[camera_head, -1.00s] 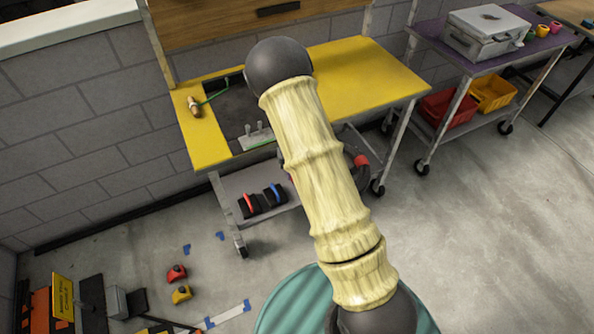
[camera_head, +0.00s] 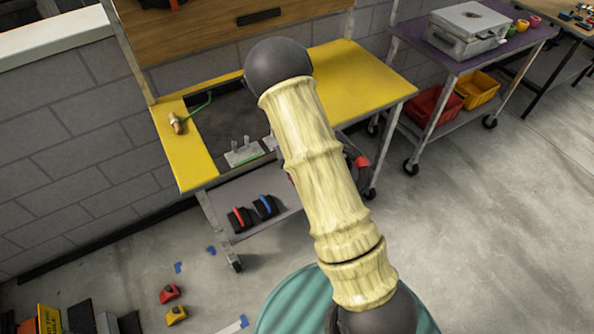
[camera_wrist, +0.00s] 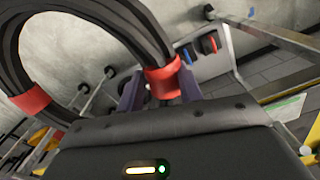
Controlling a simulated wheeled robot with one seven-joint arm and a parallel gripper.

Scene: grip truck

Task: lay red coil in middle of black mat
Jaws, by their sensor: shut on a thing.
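The coil (camera_wrist: 150,22) is a black hose loop with red bands. In the wrist view my gripper (camera_wrist: 160,88) is shut on it at a red band between the purple fingers. In the head view my arm hides most of the coil; a red band (camera_head: 362,161) shows right of the arm, in front of the yellow table's lower right part. The black mat (camera_head: 218,122) is the dark area on the left part of the yellow table (camera_head: 362,78); my arm covers its right side. The coil is apart from the mat.
On the table, a green-and-tan tool (camera_head: 178,123) lies left of the mat and a metal holder (camera_head: 243,153) stands at its front edge. Red- and blue-handled blocks sit on the shelf (camera_head: 285,195) below. A purple-topped cart (camera_head: 470,58) stands right. Floor at right is clear.

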